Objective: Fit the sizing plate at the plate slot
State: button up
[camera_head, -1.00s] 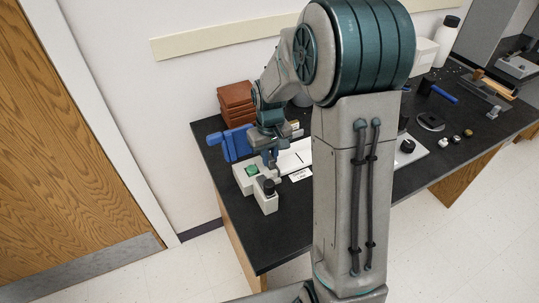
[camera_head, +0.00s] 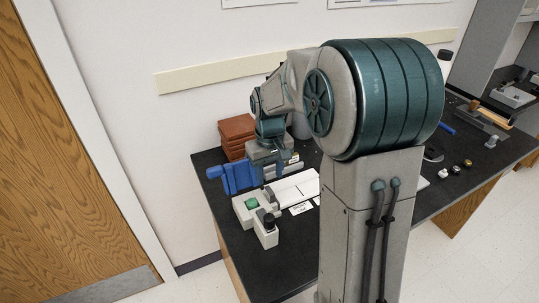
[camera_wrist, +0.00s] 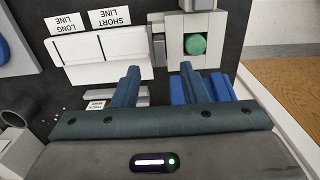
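My gripper (camera_wrist: 159,75) is open, its two blue-grey fingers apart with nothing seen held between them. In the head view my gripper (camera_head: 276,173) is over the far left of the black table, by a blue block-like fixture (camera_head: 238,174). That blue fixture (camera_wrist: 222,86) also shows partly behind the right finger in the wrist view. A light board (camera_wrist: 98,55) with labels "LONG LINE" and "SHORT LINE" lies beyond the left finger. I cannot make out for sure which piece is the sizing plate or where the plate slot is.
A pale box with a green button (camera_wrist: 195,44) stands beyond the right finger; the button (camera_head: 250,203) shows in the head view too. Brown stacked blocks (camera_head: 237,131) stand at the back. Small knobs (camera_head: 455,169) lie to the right.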

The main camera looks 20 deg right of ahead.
aim_at(270, 192)
notch_tip(270, 192, up, 7)
jog(key=shift+f, duration=0.2)
dwell(0.4)
jog(key=s+m+t+p, duration=0.1)
jog(key=s+m+t, duration=0.1)
jog(key=s, duration=1.7)
jog(key=shift+s+r+t+p, duration=0.2)
jog(key=shift+r+t+p, duration=0.05)
jog(key=shift+t+p, duration=0.15)
jog(key=shift+a, duration=0.1)
